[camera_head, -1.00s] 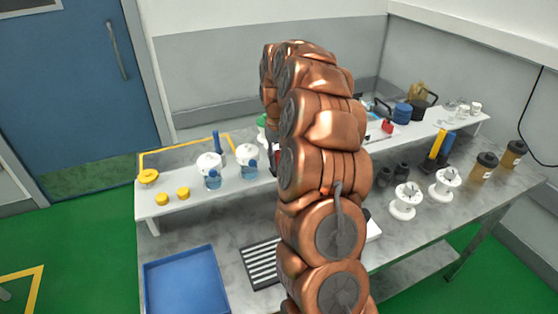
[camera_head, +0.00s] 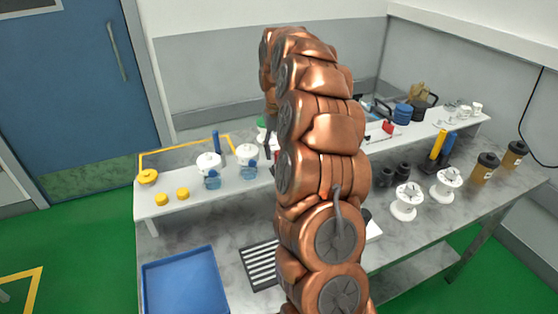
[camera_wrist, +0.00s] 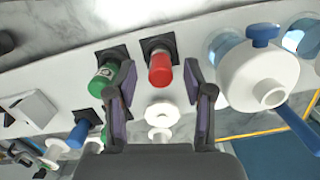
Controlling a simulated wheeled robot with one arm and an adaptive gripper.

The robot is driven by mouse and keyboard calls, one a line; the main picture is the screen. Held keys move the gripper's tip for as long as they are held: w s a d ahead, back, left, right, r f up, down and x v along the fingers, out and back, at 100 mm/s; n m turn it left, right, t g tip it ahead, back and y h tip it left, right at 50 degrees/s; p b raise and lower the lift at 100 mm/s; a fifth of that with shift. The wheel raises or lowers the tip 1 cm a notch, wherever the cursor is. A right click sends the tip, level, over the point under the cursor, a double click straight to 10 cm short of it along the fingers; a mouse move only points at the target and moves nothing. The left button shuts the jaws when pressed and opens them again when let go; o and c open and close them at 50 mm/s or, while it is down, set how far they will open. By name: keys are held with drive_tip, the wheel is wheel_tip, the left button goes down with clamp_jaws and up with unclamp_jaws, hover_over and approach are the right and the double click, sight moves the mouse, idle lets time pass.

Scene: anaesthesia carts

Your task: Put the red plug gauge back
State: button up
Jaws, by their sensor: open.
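The red plug gauge (camera_wrist: 160,70) shows in the wrist view, upright or nearly so at a black square holder (camera_wrist: 158,44) on the white shelf. My gripper (camera_wrist: 159,82) is open, with one finger to each side of the red gauge and visible gaps between. Whether the gauge is fully seated I cannot tell. A green gauge (camera_wrist: 103,80) stands at a like black holder just left of it, close to the left finger. A blue piece (camera_wrist: 78,134) is further left. In the head view my arm hides the gripper and the red gauge.
In the wrist view, a white round pot (camera_wrist: 258,76) stands close right of the right finger, and a white spool-like piece (camera_wrist: 161,114) lies between the fingers. In the head view, a blue tray (camera_head: 186,285) and a striped rack (camera_head: 262,264) are on the bench.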

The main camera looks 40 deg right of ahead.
sight(276, 152)
drive_tip(key=shift+w+d+r+b, duration=0.15)
drive_tip(key=shift+r+b, duration=0.1)
drive_tip(key=shift+r, duration=1.1)
drive_tip(key=shift+w+r+b, duration=0.2)
drive_tip(key=shift+r, duration=1.15)
drive_tip(key=shift+w+d+r+b, duration=0.15)
drive_tip(key=shift+r+b, duration=0.1)
drive_tip(key=shift+r, duration=1.2)
drive_tip(key=shift+a, duration=0.1)
drive_tip(key=shift+s+a+r, duration=0.15)
drive_tip(key=shift+a, duration=0.35)
drive_tip(key=s+a+n, duration=0.4)
drive_tip(key=s+a, duration=0.8)
drive_tip(key=a, duration=0.5)
drive_tip(key=s+a+f, duration=0.2)
drive_tip(key=s+f, duration=0.1)
drive_tip(key=s, duration=0.4)
drive_tip(key=s+a+f, duration=0.3)
drive_tip(key=s, duration=0.5)
drive_tip(key=s+a+f+n, duration=0.1)
drive_tip(key=s+a+f, duration=0.2)
drive_tip(key=s, duration=0.4)
drive_tip(key=shift+s+f+g+h, duration=0.25)
drive_tip(key=shift+s+g+h, duration=0.05)
drive_tip(key=shift+s, duration=0.05)
drive_tip(key=shift+c, duration=0.2)
